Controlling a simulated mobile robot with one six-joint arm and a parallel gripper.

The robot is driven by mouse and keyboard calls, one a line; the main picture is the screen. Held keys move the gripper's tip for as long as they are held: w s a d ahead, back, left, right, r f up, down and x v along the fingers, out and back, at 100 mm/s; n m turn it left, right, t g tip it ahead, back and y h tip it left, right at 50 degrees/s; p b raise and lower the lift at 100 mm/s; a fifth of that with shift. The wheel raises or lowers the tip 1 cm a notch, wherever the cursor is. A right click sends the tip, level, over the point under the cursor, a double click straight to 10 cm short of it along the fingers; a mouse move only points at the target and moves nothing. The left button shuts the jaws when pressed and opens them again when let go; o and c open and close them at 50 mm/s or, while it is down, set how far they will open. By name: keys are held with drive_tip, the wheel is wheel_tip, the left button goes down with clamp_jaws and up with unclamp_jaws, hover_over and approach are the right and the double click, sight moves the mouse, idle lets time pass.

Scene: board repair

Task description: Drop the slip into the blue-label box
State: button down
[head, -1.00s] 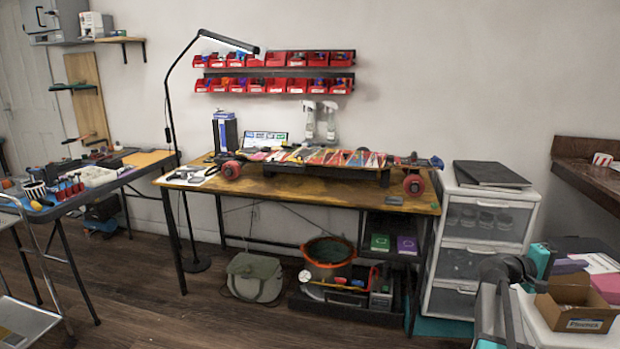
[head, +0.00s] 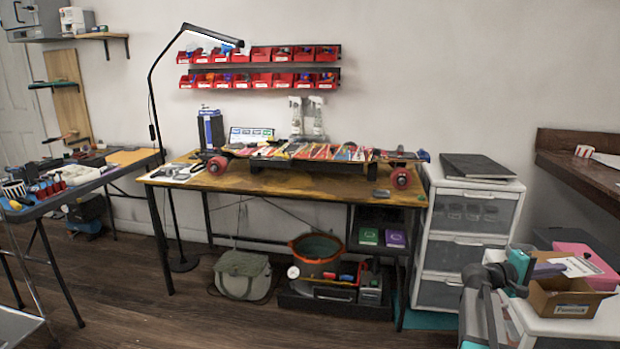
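My gripper (head: 556,270) is at the lower right of the head view, at the end of my grey arm with its teal part. The white slip (head: 580,266) sticks out flat from its purple-grey fingertips, with faint print on it. The fingers look shut on the slip's near edge. The open cardboard box (head: 545,302) stands below, with a small blue-lettered label (head: 572,309) on its front. The gripper and slip show over its back part, against the pink thing behind. The exact height above the box and most of its inside cannot be seen.
The box stands on a white surface (head: 597,328). A pink container (head: 600,274) is close behind it. A white drawer unit (head: 468,238) is to the left, beside the workbench (head: 270,184) with a skateboard (head: 320,153). A dark wooden shelf (head: 590,178) juts from the right wall.

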drive_tip(key=c, duration=2)
unclamp_jaws()
drive_tip(key=a, duration=0.8)
drive_tip(key=shift+b, duration=0.35)
drive_tip(key=shift+r, duration=0.1)
